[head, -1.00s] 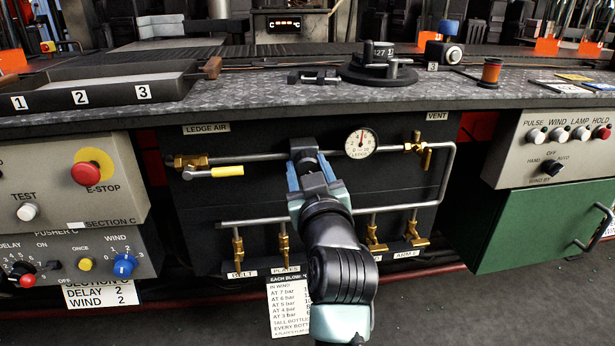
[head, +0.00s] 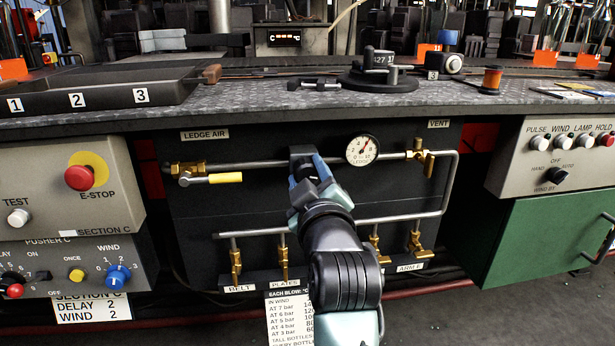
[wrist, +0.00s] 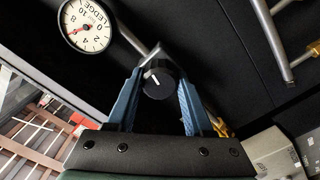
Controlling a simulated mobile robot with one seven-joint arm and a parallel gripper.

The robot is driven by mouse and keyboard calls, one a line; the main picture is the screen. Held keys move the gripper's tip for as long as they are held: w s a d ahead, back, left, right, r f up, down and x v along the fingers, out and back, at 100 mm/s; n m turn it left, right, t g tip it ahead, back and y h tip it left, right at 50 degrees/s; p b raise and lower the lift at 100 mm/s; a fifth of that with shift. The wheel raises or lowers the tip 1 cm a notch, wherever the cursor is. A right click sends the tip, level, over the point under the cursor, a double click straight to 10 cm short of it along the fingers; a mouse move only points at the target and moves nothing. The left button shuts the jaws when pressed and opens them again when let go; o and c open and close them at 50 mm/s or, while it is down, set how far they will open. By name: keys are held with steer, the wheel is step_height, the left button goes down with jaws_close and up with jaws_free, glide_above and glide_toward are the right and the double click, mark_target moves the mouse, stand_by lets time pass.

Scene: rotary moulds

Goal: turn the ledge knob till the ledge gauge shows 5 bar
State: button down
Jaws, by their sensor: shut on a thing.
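The black ledge knob (wrist: 158,80) with a white pointer line sits between the two blue fingers of my gripper (wrist: 160,90) in the wrist view. My gripper is shut on it. In the head view my gripper (head: 305,172) reaches up to the pipe and mostly hides the knob (head: 301,152). The round white ledge gauge (head: 362,149) is just right of the knob. Its red needle leans to the upper right, past the top of the dial, at roughly 6. The gauge shows turned in the wrist view (wrist: 87,25), its needle near the 6.
A yellow-handled valve (head: 225,178) is on the pipe to the left, and a brass vent valve (head: 422,156) to the right. Several brass valves line the lower pipe (head: 345,221). Control boxes flank the panel, and the bench edge (head: 250,108) overhangs it.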

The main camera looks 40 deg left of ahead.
steer(key=shift+c, duration=1.4)
jaws_free()
steer(key=shift+s+d, duration=0.1)
steer(key=p+v, duration=0.2)
steer(key=v, duration=1)
steer(key=shift+s+d+p, duration=0.25)
steer(key=shift+s+p, duration=0.05)
steer(key=shift+r, duration=0.1)
